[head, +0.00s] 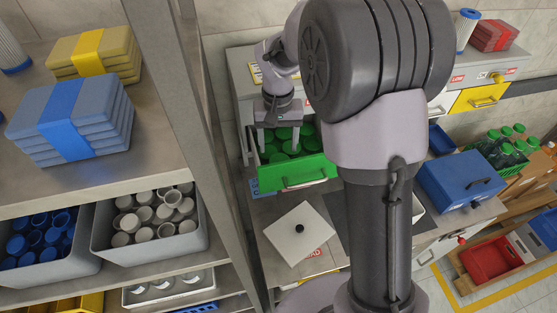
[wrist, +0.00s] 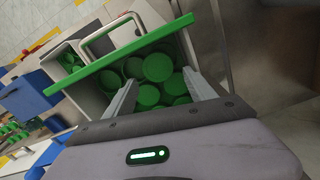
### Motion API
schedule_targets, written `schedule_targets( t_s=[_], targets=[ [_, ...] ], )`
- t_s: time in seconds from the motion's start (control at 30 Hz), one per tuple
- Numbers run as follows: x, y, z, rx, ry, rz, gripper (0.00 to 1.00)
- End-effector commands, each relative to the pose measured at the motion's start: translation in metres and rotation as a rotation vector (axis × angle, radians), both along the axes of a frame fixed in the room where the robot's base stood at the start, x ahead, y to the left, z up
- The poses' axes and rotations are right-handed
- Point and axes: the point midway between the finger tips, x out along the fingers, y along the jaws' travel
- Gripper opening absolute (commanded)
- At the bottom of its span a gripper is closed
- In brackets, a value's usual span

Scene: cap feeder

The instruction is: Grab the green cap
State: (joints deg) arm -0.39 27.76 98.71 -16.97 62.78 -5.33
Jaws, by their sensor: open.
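Several green caps (wrist: 158,67) lie loose in an open drawer with a green front (wrist: 120,62). In the head view the green caps (head: 284,133) show in the same drawer (head: 305,172), left of my arm. My gripper (wrist: 158,90) is open, with its two fingers pointing into the drawer and caps showing between them. In the head view my gripper (head: 277,138) hangs above the caps, and part of the drawer is hidden behind my arm. I cannot tell whether the fingertips touch a cap.
A blue case (head: 460,180) stands to the right. A shelf with a grey bin of light caps (head: 150,246) and a grey post (head: 190,110) is at the left.

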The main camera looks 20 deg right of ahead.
Motion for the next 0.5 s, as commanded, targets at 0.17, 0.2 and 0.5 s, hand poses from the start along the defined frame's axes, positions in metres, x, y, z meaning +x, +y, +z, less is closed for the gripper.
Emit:
schedule_targets(
  t_s=[0.17,0.2,0.5],
  targets=[
    [-0.002,-0.002,-0.025,-0.001,0.002,0.000,0.64],
    [-0.003,-0.003,-0.033,0.000,0.002,0.000,0.64],
    [-0.002,-0.003,-0.060,0.001,-0.002,0.000,0.64]
  ],
)
